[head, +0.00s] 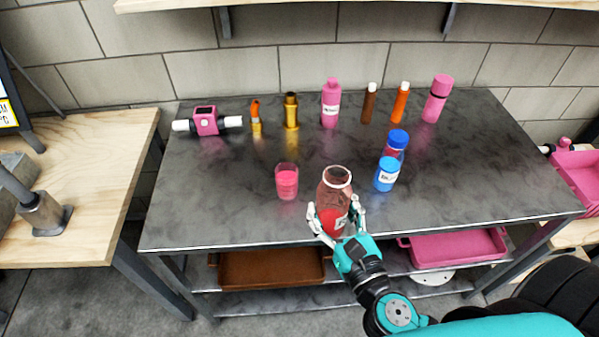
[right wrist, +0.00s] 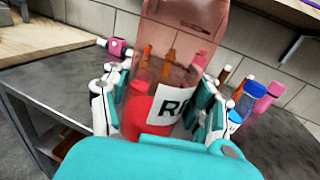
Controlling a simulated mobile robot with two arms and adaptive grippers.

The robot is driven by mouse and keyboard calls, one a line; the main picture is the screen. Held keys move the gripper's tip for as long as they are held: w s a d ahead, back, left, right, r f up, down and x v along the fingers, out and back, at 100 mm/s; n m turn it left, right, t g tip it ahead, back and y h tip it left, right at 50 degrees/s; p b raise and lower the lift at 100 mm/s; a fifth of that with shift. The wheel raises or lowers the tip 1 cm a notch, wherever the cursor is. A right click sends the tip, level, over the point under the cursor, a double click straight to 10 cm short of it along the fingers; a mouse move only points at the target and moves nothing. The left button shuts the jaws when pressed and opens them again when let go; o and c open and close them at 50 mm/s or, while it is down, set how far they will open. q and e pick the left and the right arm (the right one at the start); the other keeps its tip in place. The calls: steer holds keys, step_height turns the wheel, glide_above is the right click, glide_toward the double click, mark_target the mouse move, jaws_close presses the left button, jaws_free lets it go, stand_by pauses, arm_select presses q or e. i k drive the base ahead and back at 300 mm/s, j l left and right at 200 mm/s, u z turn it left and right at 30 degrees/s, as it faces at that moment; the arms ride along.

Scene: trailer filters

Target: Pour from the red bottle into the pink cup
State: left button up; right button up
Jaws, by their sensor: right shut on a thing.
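The red bottle (head: 335,190) is a clear reddish jar with an open top, red content low inside and a white label. My right gripper (head: 337,216) is shut around its lower part near the table's front edge. The bottle looks about upright; I cannot tell if it touches the table. In the right wrist view the bottle (right wrist: 175,70) stands between the fingers (right wrist: 160,110), with red content at its bottom. The pink cup (head: 287,181) is a clear glass showing pink, upright on the table just left of the bottle and apart from it. My left gripper is not in view.
The dark table (head: 230,220) holds a blue bottle (head: 386,174) right of the red one. At the back stand a pink bottle (head: 331,104), a brown tube (head: 369,103), an orange tube (head: 400,103), a pink flask (head: 437,98) and a pink device (head: 206,121). The front left is clear.

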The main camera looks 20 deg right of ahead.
mark_target(286, 173)
steer(key=i+j, duration=0.1)
steer(key=j, duration=0.3)
steer(key=i+j, duration=0.15)
steer(key=j, duration=0.2)
steer(key=i+j+z, duration=0.1)
steer(key=j, duration=0.25)
steer(key=i+j+z, duration=0.1)
steer(key=z, duration=1)
steer(key=i+j+z, duration=0.1)
steer(key=i+j, duration=0.2)
steer(key=i, duration=0.05)
